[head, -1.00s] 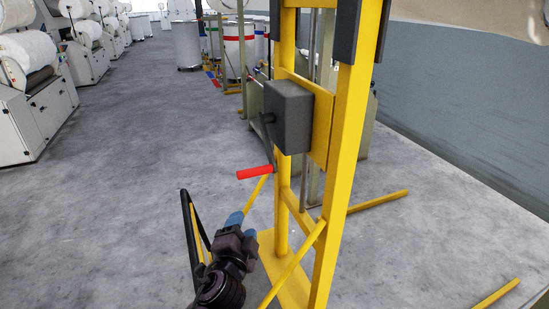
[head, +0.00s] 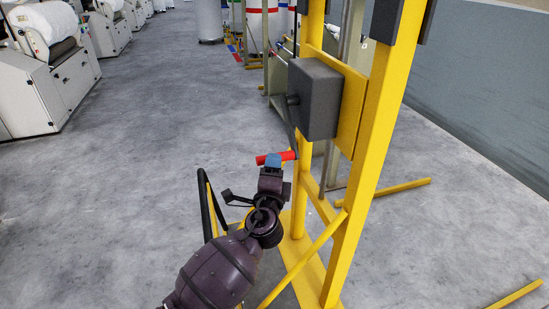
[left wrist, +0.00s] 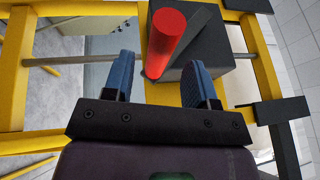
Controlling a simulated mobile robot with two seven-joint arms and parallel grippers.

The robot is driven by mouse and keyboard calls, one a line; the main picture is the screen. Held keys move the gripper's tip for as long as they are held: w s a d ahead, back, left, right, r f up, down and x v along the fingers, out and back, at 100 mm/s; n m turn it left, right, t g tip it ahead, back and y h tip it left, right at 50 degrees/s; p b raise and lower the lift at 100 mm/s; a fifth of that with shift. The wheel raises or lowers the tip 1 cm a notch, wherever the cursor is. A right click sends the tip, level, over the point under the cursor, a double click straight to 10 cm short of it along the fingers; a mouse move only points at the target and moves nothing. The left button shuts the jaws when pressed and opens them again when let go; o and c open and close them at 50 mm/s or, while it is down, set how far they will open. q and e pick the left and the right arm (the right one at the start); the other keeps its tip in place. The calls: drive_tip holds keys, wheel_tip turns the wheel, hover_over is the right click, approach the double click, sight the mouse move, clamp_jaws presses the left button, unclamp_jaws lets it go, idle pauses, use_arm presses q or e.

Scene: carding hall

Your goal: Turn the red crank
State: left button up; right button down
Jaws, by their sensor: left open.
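The red crank handle (head: 289,155) sticks out sideways at the low end of a dark crank arm (head: 291,125). The arm hangs from a dark grey box (head: 318,97) on a yellow frame. My left gripper (head: 273,160) is at the handle, its blue fingertips overlapping it and hiding the handle's middle. In the left wrist view the two blue fingers stand apart, and the red handle (left wrist: 167,32) shows in the gap between them, its end pointing toward the camera. I cannot tell whether either finger touches it. My right gripper is not in view.
The yellow frame (head: 365,170) stands upright close to the right of my left arm, with slanted braces and feet on the floor. White machines (head: 50,80) line the far left. Drums (head: 261,25) stand behind. The grey floor at left is open.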

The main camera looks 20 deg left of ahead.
use_arm(q)
drive_tip(key=shift+x, duration=1.9)
clamp_jaws()
